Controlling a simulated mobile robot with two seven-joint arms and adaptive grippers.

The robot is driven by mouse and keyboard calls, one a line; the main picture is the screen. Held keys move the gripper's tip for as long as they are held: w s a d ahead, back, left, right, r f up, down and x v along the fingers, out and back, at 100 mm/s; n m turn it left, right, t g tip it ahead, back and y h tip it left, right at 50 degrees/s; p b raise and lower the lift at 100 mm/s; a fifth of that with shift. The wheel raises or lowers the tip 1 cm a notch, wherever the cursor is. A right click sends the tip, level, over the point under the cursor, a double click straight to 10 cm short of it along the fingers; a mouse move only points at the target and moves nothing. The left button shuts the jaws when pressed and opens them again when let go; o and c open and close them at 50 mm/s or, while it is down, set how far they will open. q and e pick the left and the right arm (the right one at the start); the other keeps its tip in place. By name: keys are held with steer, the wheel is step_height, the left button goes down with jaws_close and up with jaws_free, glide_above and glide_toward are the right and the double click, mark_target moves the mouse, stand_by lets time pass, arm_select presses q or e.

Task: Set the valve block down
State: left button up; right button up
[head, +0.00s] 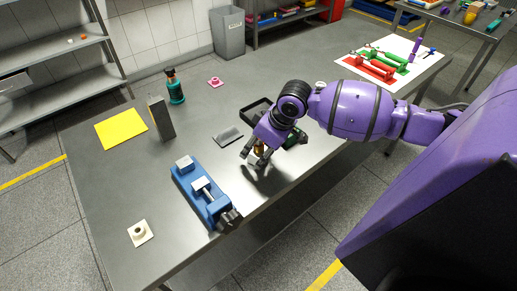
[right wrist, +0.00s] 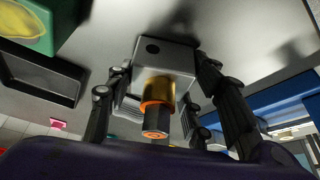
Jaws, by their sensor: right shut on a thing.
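My right gripper (head: 254,160) is over the middle of the grey table, near its front edge. In the right wrist view its fingers (right wrist: 165,95) stand on both sides of the valve block (right wrist: 165,57) and are shut on it. The valve block is a grey cuboid with a dark hole, a brass neck, an orange ring and a dark hexagonal end pointing towards the camera. In the head view the gripper mostly hides it; only a brass bit (head: 259,149) shows. I cannot tell whether the block touches the table. My left gripper is not in view.
A blue vise (head: 205,194) stands left of the gripper. A dark tray (head: 254,108), a green box (right wrist: 30,22) and a flat grey plate (head: 228,136) lie close by. An upright dark slab (head: 161,118), teal bottle (head: 175,90) and yellow sheet (head: 121,128) are farther left.

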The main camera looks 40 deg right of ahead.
steer(key=o, duration=1.5)
steer(key=shift+o, duration=0.2)
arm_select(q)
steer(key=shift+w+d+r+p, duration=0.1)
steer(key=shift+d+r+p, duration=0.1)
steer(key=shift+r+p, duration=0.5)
arm_select(e)
steer(key=v, duration=1.2)
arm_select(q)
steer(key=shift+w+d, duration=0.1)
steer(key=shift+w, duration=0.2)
